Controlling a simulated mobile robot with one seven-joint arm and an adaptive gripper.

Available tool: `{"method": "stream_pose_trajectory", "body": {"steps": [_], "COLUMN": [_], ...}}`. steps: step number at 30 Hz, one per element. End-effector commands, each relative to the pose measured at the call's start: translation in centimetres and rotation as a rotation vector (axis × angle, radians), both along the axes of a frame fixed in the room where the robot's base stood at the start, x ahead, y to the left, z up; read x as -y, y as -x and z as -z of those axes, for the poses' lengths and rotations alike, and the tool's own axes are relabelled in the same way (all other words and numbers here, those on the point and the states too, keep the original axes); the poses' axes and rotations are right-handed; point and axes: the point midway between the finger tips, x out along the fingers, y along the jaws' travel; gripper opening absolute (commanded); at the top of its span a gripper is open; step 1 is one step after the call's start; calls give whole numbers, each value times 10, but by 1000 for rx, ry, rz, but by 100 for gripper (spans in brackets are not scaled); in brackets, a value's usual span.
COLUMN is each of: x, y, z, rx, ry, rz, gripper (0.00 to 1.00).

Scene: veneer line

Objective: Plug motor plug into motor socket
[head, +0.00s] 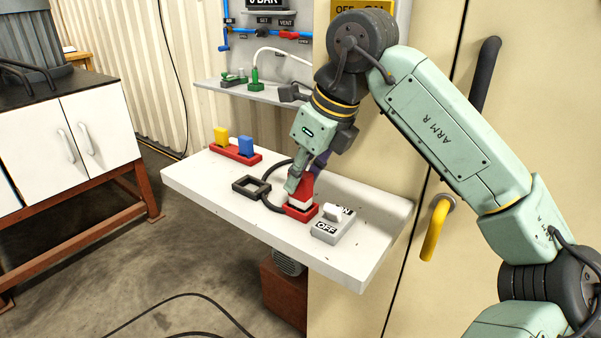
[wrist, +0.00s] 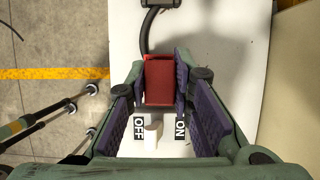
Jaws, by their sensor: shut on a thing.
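The red motor plug (head: 305,184) is held upright between the fingers of my gripper (head: 300,178) above the white bench. Its black cable curves away behind it. Directly under it is the red motor socket (head: 300,212), with a pale band showing between the two red parts. I cannot tell whether the plug is seated in the socket or just above it. In the wrist view the red plug (wrist: 158,80) fills the gap between my purple-padded fingertips (wrist: 160,82) and hides the socket.
A grey ON/OFF switch box (head: 332,223) stands close to the right of the socket. An empty dark square frame (head: 252,186) lies to the left. A red holder (head: 234,154) with yellow and blue blocks is farther left. The bench's front left (head: 215,195) is clear.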

Motion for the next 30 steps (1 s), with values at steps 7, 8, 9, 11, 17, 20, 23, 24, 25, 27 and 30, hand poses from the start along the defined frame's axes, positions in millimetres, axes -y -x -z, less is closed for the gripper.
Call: {"method": "stream_pose_trajectory", "body": {"steps": [7, 8, 9, 11, 17, 20, 23, 24, 25, 27, 30], "x": [0, 0, 0, 0, 0, 0, 0, 0, 0, 0, 0], "y": [0, 0, 0, 0, 0, 0, 0, 0, 0, 0, 0], "z": [7, 8, 9, 11, 15, 18, 17, 17, 17, 17, 17], "rx": [0, 0, 1, 1, 1, 1, 0, 0, 0, 0, 0], "ry": [0, 0, -1, -1, -1, -1, 0, 0, 0, 0, 0], "rz": [0, 0, 0, 0, 0, 0, 0, 0, 0, 0, 0], "gripper": [0, 0, 0, 0, 0, 0, 25, 28, 30, 34, 41]}}
